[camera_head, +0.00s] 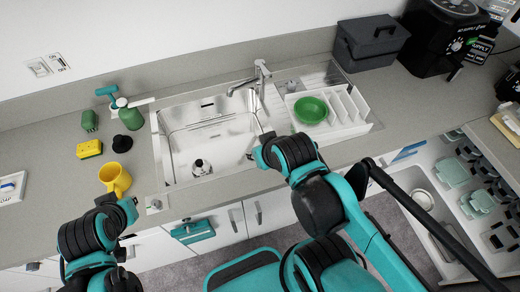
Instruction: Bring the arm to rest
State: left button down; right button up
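My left arm reaches up from the lower left. My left gripper (150,206) is small and partly hidden at the counter's front edge, below the yellow mug (115,179); its finger opening cannot be made out. My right arm comes from the lower right. My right gripper (257,137) is over the right side of the metal sink (188,142), below the faucet (258,79). Its thin metallic fingers blend with the sink, so their opening is unclear. I see no object clearly held by either gripper.
A green bowl (310,110) sits in a white dish rack (350,116) right of the sink. A sponge (89,149) and green bottle (131,117) stand left. An open drawer (448,190) with dishes juts out at right. A dark box (371,43) stands at the back.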

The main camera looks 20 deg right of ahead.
jog(key=shift+f, duration=0.1)
notch_tip(320, 180, down, 10)
jog(key=b, duration=1)
dwell(1.3)
